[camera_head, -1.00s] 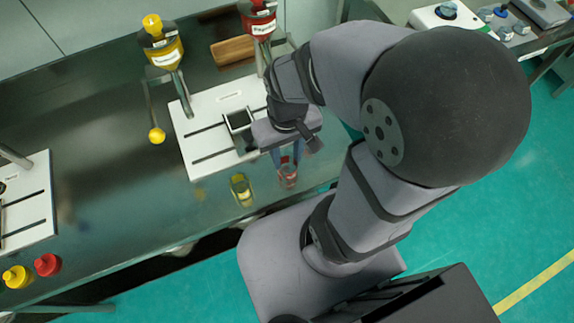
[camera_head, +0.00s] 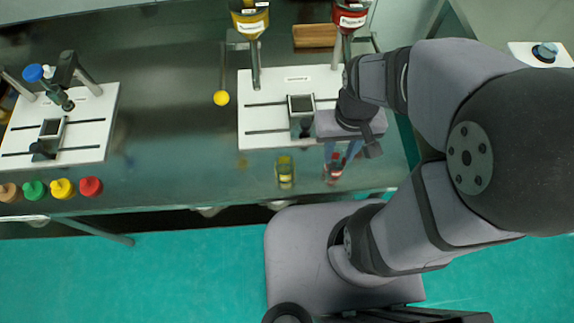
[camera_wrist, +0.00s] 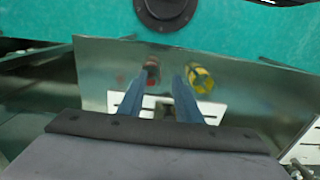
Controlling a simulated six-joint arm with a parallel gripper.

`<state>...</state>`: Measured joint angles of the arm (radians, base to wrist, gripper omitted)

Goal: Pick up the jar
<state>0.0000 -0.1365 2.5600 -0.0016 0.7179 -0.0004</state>
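A jar with red contents (camera_head: 334,170) stands on the steel table near its front edge; it also shows in the wrist view (camera_wrist: 152,74). A second jar with yellow contents (camera_head: 285,172) stands to its left, and is at right in the wrist view (camera_wrist: 200,78). My gripper (camera_head: 341,157) points down over the red jar with its two blue fingers apart. In the wrist view the gripper (camera_wrist: 162,82) is open, with the red jar showing between the fingertips, nearer the left one. I cannot tell whether either finger touches it.
A white slotted base plate (camera_head: 262,117) with a small dark container (camera_head: 301,104) is behind the jars. Yellow and red hoppers stand behind it. A wooden block (camera_head: 314,36) lies at the back. Another device base (camera_head: 92,130) and several coloured caps (camera_head: 61,188) are at left.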

